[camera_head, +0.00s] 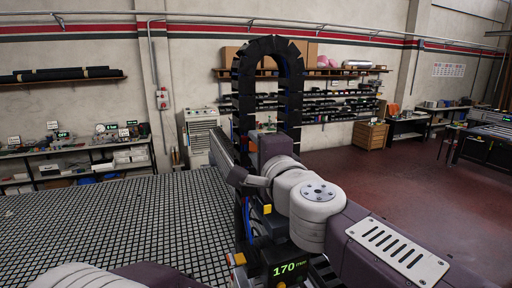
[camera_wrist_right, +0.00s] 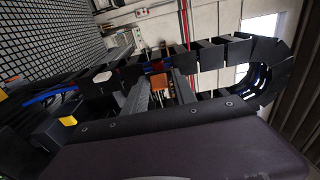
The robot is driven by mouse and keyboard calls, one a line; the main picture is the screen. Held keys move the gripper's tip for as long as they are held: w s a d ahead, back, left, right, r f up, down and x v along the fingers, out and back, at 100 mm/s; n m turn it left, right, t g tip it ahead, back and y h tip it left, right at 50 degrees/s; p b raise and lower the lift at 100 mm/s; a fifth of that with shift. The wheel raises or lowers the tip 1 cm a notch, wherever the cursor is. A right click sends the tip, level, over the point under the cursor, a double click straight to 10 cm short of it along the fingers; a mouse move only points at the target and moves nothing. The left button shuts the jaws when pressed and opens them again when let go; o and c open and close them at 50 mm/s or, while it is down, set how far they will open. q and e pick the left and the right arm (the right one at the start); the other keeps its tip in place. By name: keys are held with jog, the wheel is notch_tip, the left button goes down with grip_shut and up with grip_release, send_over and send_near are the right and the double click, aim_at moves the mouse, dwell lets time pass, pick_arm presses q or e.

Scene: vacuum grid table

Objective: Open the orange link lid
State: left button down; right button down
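A black cable chain (camera_head: 271,48) stands up in a tall arch behind my right arm, and it also shows lying sideways in the right wrist view (camera_wrist_right: 215,55). A small yellow-orange piece (camera_head: 267,209) shows beside my right arm, and a similar one (camera_wrist_right: 68,121) shows in the wrist view; I cannot tell whether either is the lid. My left gripper is not in view.
A black grid table (camera_head: 100,225) fills the left, its top clear. A display reading 170 (camera_head: 288,268) is at the bottom middle. Blue cables (camera_wrist_right: 42,98) run near the chain's lower end. Shelves and a wooden cabinet (camera_head: 370,136) stand farther back; red floor is open at right.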

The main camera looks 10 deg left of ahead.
jog(key=shift+d, duration=0.1)
jog(key=shift+y, duration=0.4)
jog(key=shift+w+d+n+g+y, duration=0.4)
jog(key=shift+n+g+y, duration=1.1)
jog(key=shift+g, duration=0.6)
jog(key=shift+w+d+n+g+y, duration=0.4)
jog(key=shift+n+g+y, duration=0.7)
jog(key=shift+n+g, duration=0.9)
jog(key=shift+w+d+n+g+y, duration=0.25)
jog(key=shift+d+n+g+y, duration=0.2)
jog(key=shift+n+g+y, duration=1.35)
jog(key=shift+g+h, duration=0.4)
jog(key=shift+h, duration=0.1)
jog(key=c, duration=1.2)
grip_release()
jog(key=shift+c, duration=0.2)
jog(key=shift+s+a+m, duration=0.1)
jog(key=shift+m, duration=0.2)
